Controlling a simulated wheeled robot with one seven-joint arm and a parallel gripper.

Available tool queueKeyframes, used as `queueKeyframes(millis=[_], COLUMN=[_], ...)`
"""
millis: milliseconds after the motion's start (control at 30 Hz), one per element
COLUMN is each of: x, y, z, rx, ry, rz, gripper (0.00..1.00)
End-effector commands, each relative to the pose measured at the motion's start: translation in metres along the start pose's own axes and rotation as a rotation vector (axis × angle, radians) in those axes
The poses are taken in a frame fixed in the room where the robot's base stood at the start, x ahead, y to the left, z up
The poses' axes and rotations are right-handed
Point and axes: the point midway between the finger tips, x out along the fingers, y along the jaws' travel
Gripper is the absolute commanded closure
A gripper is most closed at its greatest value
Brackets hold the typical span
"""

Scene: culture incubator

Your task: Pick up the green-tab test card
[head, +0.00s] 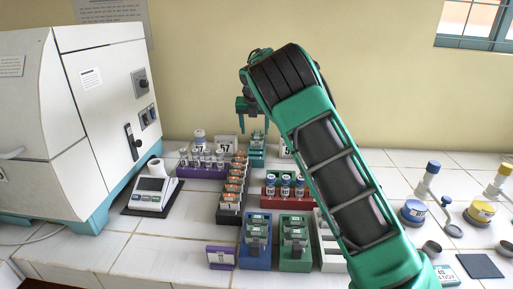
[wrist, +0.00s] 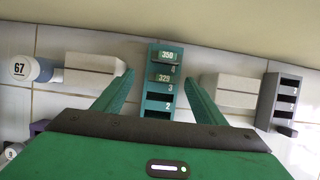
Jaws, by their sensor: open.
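My gripper (head: 253,122) is open and points down above a teal slotted rack (head: 257,160) at the back of the counter. In the wrist view its two green fingers (wrist: 161,76) stand apart on either side of the rack (wrist: 158,113). An upper card there has a dark green tab reading 358 (wrist: 167,55); a second card has a similar tab that seems to read 325 (wrist: 164,78). The lower slot marked 2 looks empty. Nothing is held. Other cards (head: 257,220) with greenish tops stand in a blue rack and a green rack at the front.
Pale blocks (wrist: 92,72) (wrist: 225,90) flank the teal rack, with a grey slotted rack (wrist: 268,100) farther right. A purple tube rack (head: 200,172), a black rack (head: 229,215) and a red rack (head: 272,201) stand nearby. A white machine (head: 65,110) fills the left.

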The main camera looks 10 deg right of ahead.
Motion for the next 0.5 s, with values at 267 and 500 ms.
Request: queueKeyframes(millis=[267, 500], x=[0.024, 0.052], y=[-0.006, -0.008], z=[-0.004, -0.005], rx=[0.002, 0.002], ry=[0.002, 0.001], rz=[-0.001, 0.000], gripper=[0.35, 0.35])
